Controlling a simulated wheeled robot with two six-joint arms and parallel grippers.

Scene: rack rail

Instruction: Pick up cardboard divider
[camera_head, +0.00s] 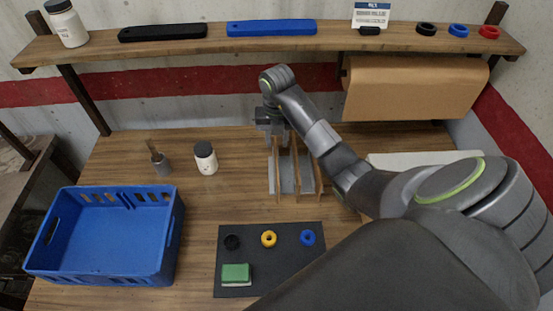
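Several thin brown upright panels, which look like cardboard dividers (296,180), stand in a grey rack (274,178) in the middle of the table. My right arm reaches in from the right, and my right gripper (272,132) is at the rear left end of the rack, close above or beside the panels. Its fingers are small and partly hidden, so I cannot tell whether they are open or touch a panel. The arm hides part of the rack's right side. My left gripper is out of view.
A blue crate (104,280) stands at the left, with a brush cup (161,166) and a white jar (205,160) behind it. A dark mat (268,275) holds rings and a green sponge (235,272). A shelf (200,47) spans the back, above a brown roll (415,90).

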